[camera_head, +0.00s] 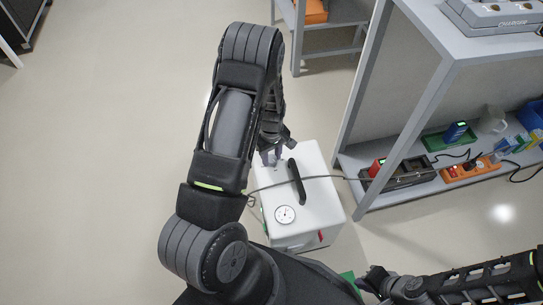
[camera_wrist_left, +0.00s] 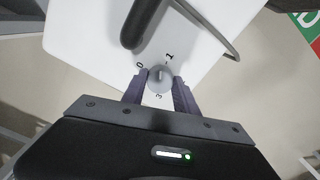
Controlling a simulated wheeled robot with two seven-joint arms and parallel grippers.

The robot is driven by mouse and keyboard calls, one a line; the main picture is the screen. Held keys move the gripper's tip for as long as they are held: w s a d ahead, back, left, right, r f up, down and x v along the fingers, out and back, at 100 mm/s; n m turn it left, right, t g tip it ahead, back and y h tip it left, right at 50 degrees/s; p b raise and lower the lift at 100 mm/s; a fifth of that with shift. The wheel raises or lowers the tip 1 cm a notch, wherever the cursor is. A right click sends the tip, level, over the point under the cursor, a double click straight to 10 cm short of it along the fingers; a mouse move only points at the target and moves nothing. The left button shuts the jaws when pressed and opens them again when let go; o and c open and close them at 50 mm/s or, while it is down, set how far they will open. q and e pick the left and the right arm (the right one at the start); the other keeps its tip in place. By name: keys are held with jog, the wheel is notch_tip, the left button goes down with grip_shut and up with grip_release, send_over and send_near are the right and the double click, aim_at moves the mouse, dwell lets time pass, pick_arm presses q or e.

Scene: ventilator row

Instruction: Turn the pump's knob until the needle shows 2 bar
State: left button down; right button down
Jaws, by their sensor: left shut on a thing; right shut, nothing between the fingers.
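The pump is a white box (camera_head: 315,212) on the floor with a black carry handle (camera_head: 296,182) and a round white gauge (camera_head: 285,214) on top. The needle is too small to read. In the left wrist view the grey knob (camera_wrist_left: 160,76) sits on the white top (camera_wrist_left: 85,35) with printed marks 0, 1 and 3 around it. My left gripper (camera_head: 270,157) reaches down to the pump's far end. Its fingers (camera_wrist_left: 161,86) are shut on the knob, one on each side. My right gripper (camera_head: 368,283) is shut and empty, low in the head view, apart from the pump.
A grey cable (camera_head: 325,177) runs across the pump's top toward the shelf. The grey shelf unit (camera_head: 362,200) stands close on the right, with a dark charger box (camera_head: 408,175) and an orange power strip (camera_head: 470,169) on its lower board.

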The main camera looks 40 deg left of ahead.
pick_arm(q)
jog(key=shift+m, duration=0.5)
jog(key=m, duration=0.4)
jog(key=m+b, duration=0.1)
jog(key=m, duration=0.3)
jog(key=shift+m, duration=0.4)
jog(key=m, duration=0.5)
jog(key=shift+m, duration=0.3)
jog(key=m, duration=0.4)
jog(key=shift+m, duration=0.3)
jog(key=c, duration=0.9)
grip_release()
jog(key=shift+c, duration=0.2)
